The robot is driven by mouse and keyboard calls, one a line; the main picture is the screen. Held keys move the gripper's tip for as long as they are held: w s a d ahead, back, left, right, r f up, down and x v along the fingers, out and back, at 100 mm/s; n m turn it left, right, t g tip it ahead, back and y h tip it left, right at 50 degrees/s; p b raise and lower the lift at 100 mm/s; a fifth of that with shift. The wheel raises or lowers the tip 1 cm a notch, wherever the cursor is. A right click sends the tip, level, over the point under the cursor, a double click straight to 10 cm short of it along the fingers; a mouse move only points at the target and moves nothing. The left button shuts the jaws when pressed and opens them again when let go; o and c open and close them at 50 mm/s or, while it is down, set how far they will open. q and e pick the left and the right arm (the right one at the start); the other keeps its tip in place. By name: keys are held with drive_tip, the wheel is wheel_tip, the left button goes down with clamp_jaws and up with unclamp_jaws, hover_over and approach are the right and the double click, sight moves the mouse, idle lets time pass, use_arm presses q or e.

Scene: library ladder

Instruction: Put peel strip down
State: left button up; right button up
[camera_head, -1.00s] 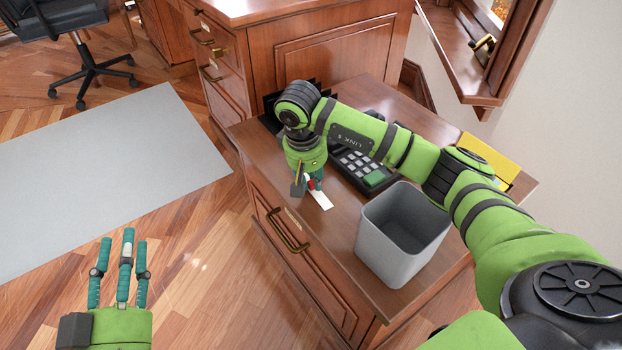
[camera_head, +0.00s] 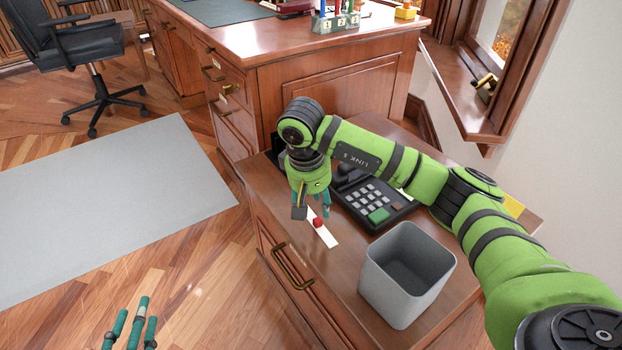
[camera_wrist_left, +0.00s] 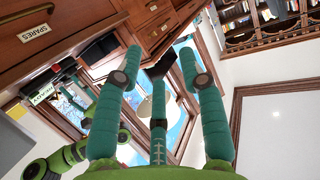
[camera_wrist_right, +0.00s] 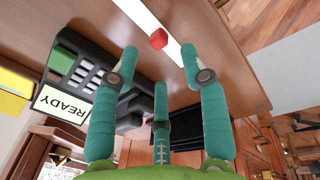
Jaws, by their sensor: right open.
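The peel strip (camera_head: 323,232) is a white strip with a red tab. It lies on the brown cabinet top (camera_head: 345,262), and in the right wrist view the strip (camera_wrist_right: 141,17) and its red tab (camera_wrist_right: 158,39) show beyond my fingertips. My right gripper (camera_head: 314,208) is open and empty, fingers pointing down just behind the strip; in the right wrist view its fingers (camera_wrist_right: 160,75) are spread with nothing between them. My left gripper (camera_head: 135,325) is at the lower left over the floor; in the left wrist view its fingers (camera_wrist_left: 160,75) are spread and empty.
A grey bin (camera_head: 405,275) stands at the cabinet's front right. A black keypad device (camera_head: 375,198) with a green key is beside my right gripper, and a yellow thing (camera_head: 513,205) lies behind my arm. The desk (camera_head: 300,45) is higher, at the back.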

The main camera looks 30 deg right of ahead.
use_arm(q)
drive_tip(key=s+a+f+g+y, duration=0.1)
drive_tip(key=s+f+g, duration=0.1)
drive_tip(key=f+g, duration=0.1)
drive_tip(key=s+a+f+g+y+p, duration=0.1)
drive_tip(key=s+a+f+g, duration=0.1)
drive_tip(key=f, duration=0.3)
drive_tip(key=shift+s+a+f+n+g, duration=0.15)
drive_tip(key=shift+s+a+n+g, duration=0.2)
drive_tip(key=shift+s, duration=0.2)
use_arm(e)
wheel_tip(320, 180, up, 7)
drive_tip(key=a, duration=0.1)
drive_tip(key=shift+s+f, duration=0.15)
drive_tip(key=shift+s, duration=0.05)
use_arm(q)
drive_tip(key=shift+f, duration=0.1)
